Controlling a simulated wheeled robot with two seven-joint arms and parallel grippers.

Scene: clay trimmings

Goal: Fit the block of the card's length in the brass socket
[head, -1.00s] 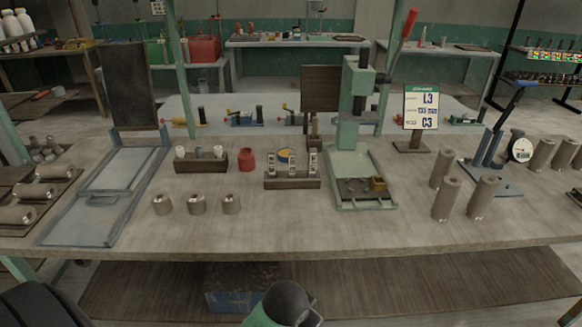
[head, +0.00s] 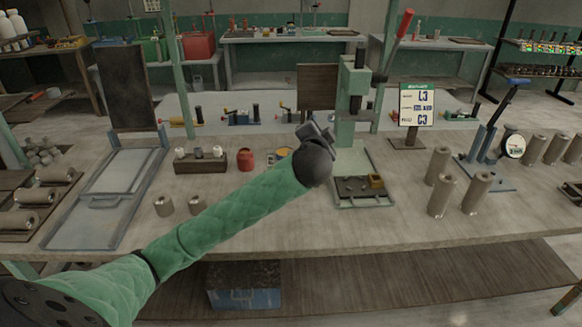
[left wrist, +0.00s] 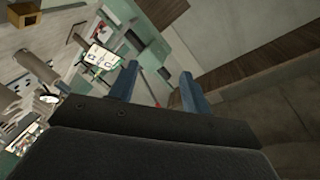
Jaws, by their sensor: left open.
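The card (head: 417,105) stands upright on a wooden foot at the back right; I read L3 and C3, with the middle line too small to be sure. A small brass socket (head: 376,181) sits on the green press's tray. My left gripper (head: 318,130) is raised over the bench in front of the press, left of its column. Its fingers show apart and empty in the left wrist view (left wrist: 157,86). The tilted card also shows in the left wrist view (left wrist: 100,56). My right gripper is out of view.
The green press (head: 350,110) stands behind the gripper. Upright clay cylinders (head: 441,195) stand right of the tray. A small dark rack (head: 200,161), a red jar (head: 245,160) and short clay cylinders (head: 163,206) stand to the left.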

